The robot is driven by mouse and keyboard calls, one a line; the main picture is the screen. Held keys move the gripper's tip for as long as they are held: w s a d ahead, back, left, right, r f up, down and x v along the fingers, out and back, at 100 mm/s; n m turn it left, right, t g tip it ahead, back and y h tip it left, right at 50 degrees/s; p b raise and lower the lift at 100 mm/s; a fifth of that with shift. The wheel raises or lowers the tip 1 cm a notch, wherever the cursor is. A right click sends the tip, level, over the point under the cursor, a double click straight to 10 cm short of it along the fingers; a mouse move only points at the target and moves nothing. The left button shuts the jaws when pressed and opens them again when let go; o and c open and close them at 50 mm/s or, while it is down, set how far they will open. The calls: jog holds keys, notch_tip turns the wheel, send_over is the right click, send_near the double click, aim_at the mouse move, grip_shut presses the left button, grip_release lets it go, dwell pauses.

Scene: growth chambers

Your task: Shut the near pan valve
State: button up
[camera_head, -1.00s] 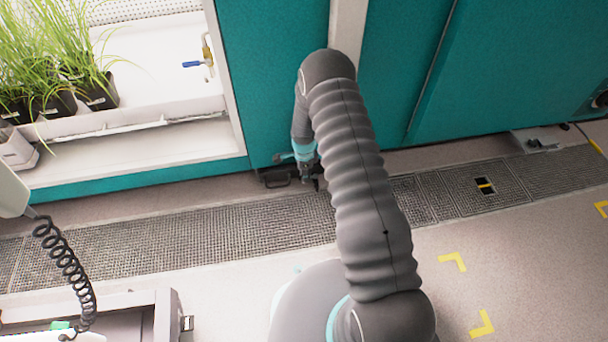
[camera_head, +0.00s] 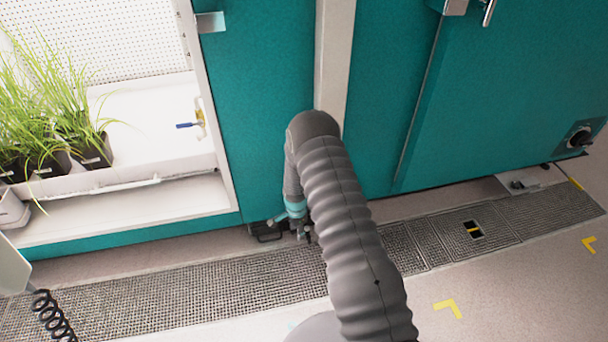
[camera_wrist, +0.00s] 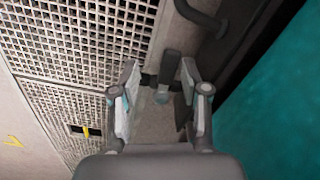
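In the wrist view, a small grey valve-like fitting with a stubby lever (camera_wrist: 171,66) sits low by the floor, near the grating; I cannot tell whether it is open or shut. My gripper (camera_wrist: 160,68) is open, its two fingers spread on either side of this lever. Contact is not clear. In the head view, my gripper (camera_head: 304,233) reaches down beside a dark fitting (camera_head: 264,231) at the foot of the teal cabinet, and my arm hides part of that spot. A separate blue-handled brass valve (camera_head: 199,124) is inside the open chamber at left.
A floor grating (camera_head: 180,295) runs along the cabinet foot, with a small square opening (camera_head: 473,229). A pale plate with a dark fitting (camera_head: 522,183) lies further right. Potted grass (camera_head: 55,110) stands in the chamber. A coiled cord (camera_head: 50,312) hangs at lower left.

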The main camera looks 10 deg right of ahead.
jog(key=n+p, duration=0.1)
jog(key=s+n+p, duration=0.1)
jog(key=n+p, duration=0.1)
jog(key=shift+s+d+r+n, duration=0.25)
jog(key=shift+d+n, duration=0.05)
jog(key=shift+d, duration=0.05)
jog(key=n+p, duration=0.3)
jog(key=shift+s+d, duration=0.35)
jog(key=shift+s, duration=0.05)
notch_tip(320, 180, up, 31)
jog(key=n+t+b, duration=0.1)
jog(key=n, duration=0.2)
jog(key=shift+s+d+n, duration=0.3)
jog(key=shift+s+d, duration=0.1)
jog(key=shift+s, duration=0.05)
jog(key=shift+r, duration=0.1)
